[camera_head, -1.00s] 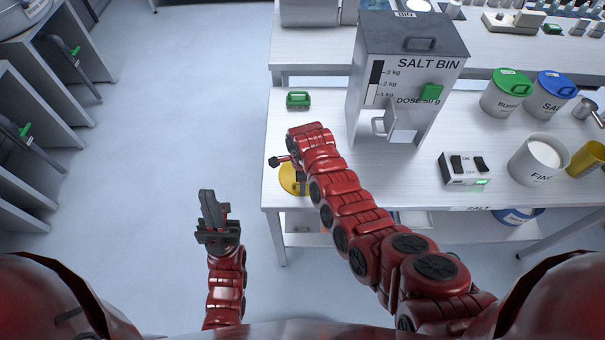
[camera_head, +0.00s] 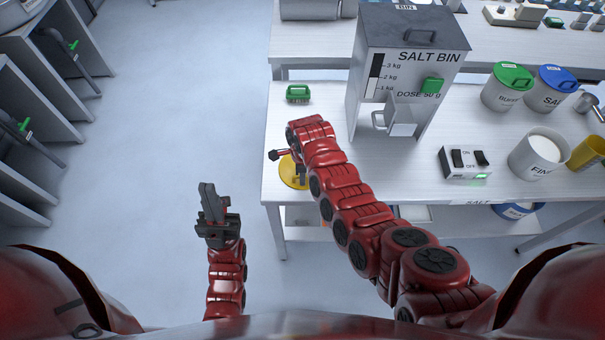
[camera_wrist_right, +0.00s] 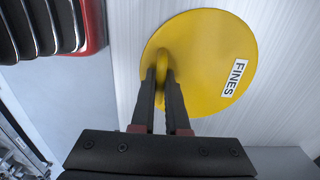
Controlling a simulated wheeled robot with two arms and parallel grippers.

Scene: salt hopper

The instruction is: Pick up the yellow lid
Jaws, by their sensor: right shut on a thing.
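The yellow lid (camera_head: 292,173) is at the left edge of the white table, partly hidden behind my right arm. In the right wrist view the lid (camera_wrist_right: 205,60) is a round yellow disc with a white FINES label and a raised knob. My right gripper (camera_wrist_right: 165,78) is shut on that knob, with one finger on each side. I cannot tell whether the lid touches the table. My left gripper (camera_head: 211,200) hangs over the floor, left of the table and apart from the lid. Its fingers look close together, but their gap is unclear.
The salt bin (camera_head: 405,60) stands behind my right arm, with a green brush-like item (camera_head: 298,93) to its left. A switch box (camera_head: 465,165), an open white FINES tub (camera_head: 536,155) and a yellow cup (camera_head: 587,153) stand at the right. The floor on the left is clear.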

